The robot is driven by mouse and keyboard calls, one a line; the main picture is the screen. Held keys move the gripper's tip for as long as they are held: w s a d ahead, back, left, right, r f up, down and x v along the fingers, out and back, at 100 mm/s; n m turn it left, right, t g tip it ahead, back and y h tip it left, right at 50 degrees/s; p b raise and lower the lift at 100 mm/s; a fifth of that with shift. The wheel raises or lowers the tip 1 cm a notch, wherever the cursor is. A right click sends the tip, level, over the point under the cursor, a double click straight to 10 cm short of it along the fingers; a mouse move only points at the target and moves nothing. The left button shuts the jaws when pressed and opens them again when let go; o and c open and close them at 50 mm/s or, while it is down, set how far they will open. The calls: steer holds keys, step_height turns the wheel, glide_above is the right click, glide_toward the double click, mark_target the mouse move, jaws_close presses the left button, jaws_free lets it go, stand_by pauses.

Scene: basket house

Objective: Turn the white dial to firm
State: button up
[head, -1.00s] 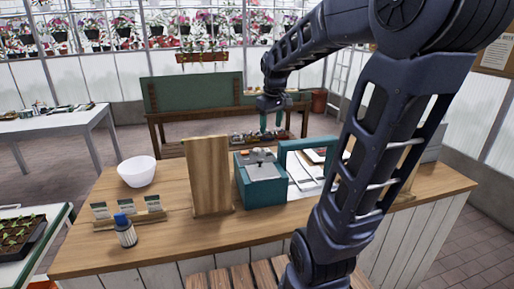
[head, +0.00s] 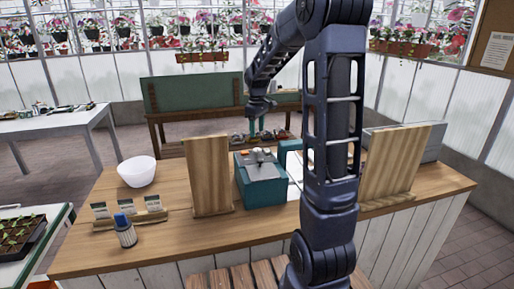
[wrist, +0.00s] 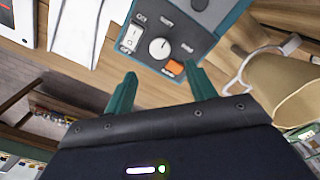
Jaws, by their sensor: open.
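The white dial (wrist: 159,48) is a round knob on the dark grey panel of a teal machine (head: 262,190) on the wooden counter. In the wrist view, small labels stand around it, too blurred to read surely. A thin dark mark on the dial seems to point towards the upper label. My gripper (wrist: 161,84) is open and empty, its two green fingers apart and short of the panel. The dial lies ahead of the gap between them. In the head view my gripper (head: 257,122) is above and behind the machine; the dial's face is not visible there.
An orange switch (wrist: 173,68) and a white rocker (wrist: 131,39) sit close to the dial. Wooden boards stand left (head: 208,178) and right (head: 392,165) of the machine.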

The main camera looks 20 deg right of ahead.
mark_target(257, 149)
step_height(257, 149, down, 9)
steer(key=shift+r, duration=0.1)
stand_by(0.3)
steer(key=c, duration=1)
steer(key=shift+m, duration=0.4)
steer(key=m, duration=1.2)
steer(key=shift+m, duration=0.4)
